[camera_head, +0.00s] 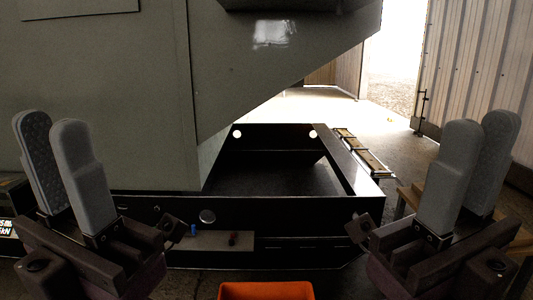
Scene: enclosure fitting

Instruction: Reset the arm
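My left gripper (50,124) stands at the left of the head view, its two grey fingers pointing up. The fingers are apart and nothing shows between them. My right gripper (481,124) stands at the right, fingers also up and apart, with nothing seen between them. Both grippers are in front of a large grey-green enclosure (110,110) and a black open frame (290,225) at its foot. Neither gripper is seen to hold anything; whether they touch anything behind them cannot be told.
A panel with a blue knob (193,230) and a red knob (232,238) sits on the frame's front. An orange bin (266,291) shows at the bottom edge. A corrugated wall (480,60) stands at the right.

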